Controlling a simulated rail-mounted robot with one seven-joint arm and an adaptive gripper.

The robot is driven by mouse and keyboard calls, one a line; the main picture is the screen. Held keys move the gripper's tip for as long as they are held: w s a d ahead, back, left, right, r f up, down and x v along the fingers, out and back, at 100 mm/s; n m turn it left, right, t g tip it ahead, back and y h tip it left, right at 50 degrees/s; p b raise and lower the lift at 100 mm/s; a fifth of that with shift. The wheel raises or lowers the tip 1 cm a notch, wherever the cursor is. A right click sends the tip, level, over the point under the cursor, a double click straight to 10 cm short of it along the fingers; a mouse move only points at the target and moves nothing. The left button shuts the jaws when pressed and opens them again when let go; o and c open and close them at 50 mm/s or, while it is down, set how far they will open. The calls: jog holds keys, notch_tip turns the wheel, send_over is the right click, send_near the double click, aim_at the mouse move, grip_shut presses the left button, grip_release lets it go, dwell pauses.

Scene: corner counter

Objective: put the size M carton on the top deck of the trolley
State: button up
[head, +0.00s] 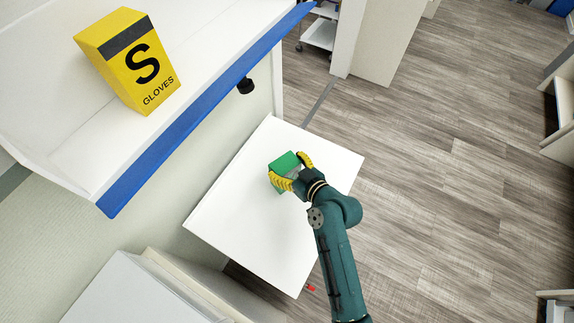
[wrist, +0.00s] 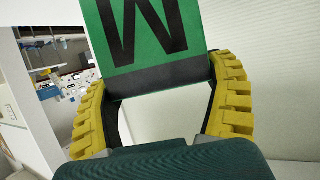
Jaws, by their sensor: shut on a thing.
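The green carton (head: 284,163) is between the yellow fingers of my gripper (head: 291,172), over a white square top (head: 230,205). In the wrist view the carton (wrist: 150,75) shows a large black letter, cut off by the top edge, and a black band. My gripper (wrist: 160,105) is shut on it, with one finger on each side. I cannot tell whether the carton touches the white top. The white top looks like the trolley's top deck, but its lower parts are hidden.
A yellow carton marked S GLOVES (head: 135,65) stands on the white counter with a blue edge (head: 200,115), left of the white top. A white shelved unit (head: 319,34) stands at the back. A pale cabinet (head: 140,290) is at lower left. The wood floor (head: 450,150) at right is clear.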

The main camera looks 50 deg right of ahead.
jog(key=shift+f, duration=0.1)
jog(key=o, duration=1)
jog(key=shift+s+r, duration=0.15)
jog(key=shift+r, duration=0.05)
jog(key=v, duration=1.1)
jog(key=shift+s+a, duration=0.15)
jog(key=shift+s, duration=0.2)
